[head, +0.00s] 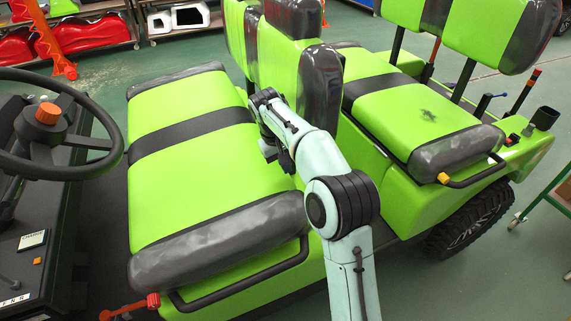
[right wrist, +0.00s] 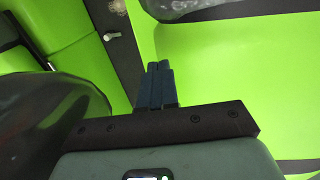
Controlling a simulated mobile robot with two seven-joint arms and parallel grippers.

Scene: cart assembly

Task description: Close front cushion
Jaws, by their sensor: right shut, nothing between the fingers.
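The front cushion (head: 205,165) is bright green with a black stripe across it and dark grey ends. It lies roughly flat on the front seat of the cart, in front of its backrest (head: 275,70). My right arm reaches in from the bottom. My right gripper (head: 284,158) is at the cushion's backrest side, partly hidden by my wrist; I cannot tell whether it touches the cushion. In the right wrist view its dark fingers (right wrist: 159,84) are together and empty, with green and black surfaces beyond them. My left gripper is not in view.
A steering wheel (head: 55,125) and dashboard are at the left. The rear seat cushion (head: 415,110) is at the right, above a rear wheel (head: 470,222). A black side rail (head: 240,285) runs along the front seat's near end. Shelves with parts stand at the back left.

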